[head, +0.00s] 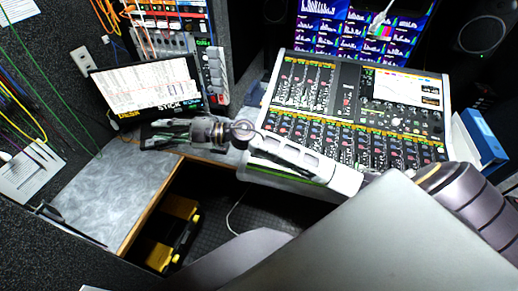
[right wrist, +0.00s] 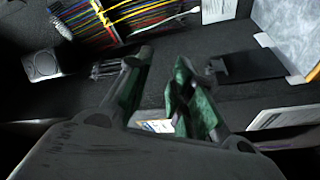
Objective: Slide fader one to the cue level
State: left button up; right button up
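The mixing console (head: 345,88) stands at the right of the head view, with knobs, a small screen and a lower bank of channel strips. I cannot pick out fader one or a cue level mark. My right arm crosses the console's front left edge and hides part of it. My right gripper (head: 160,132) is beyond the console's left side, in front of the laptop-like screen, apart from the faders. In the right wrist view its two fingers (right wrist: 163,62) stand apart with nothing held between them. My left gripper is not in view.
A screen (head: 148,88) stands behind my right gripper. A grey worktop (head: 105,195) is clear at the left. A patch panel with coloured cables (head: 165,25) rises behind. A yellow and black case (head: 178,232) is below the desk. A blue binder (head: 482,132) stands right of the console.

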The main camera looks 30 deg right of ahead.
jog(key=s+d+f+n+g+h, duration=0.2)
jog(key=d+f+n+g+h, duration=0.3)
jog(key=d+f+g+h, duration=0.45)
jog(key=d+f+m+h, duration=0.2)
jog(key=d+h, duration=0.5)
jog(key=d, duration=1.4)
jog(key=shift+w+d+m, duration=0.15)
jog(key=shift+w+m, duration=0.15)
jog(key=shift+w, duration=0.05)
jog(key=shift+f, duration=0.15)
jog(key=shift+f+p, duration=0.55)
jog(key=shift+f, duration=6.25)
grip_shut()
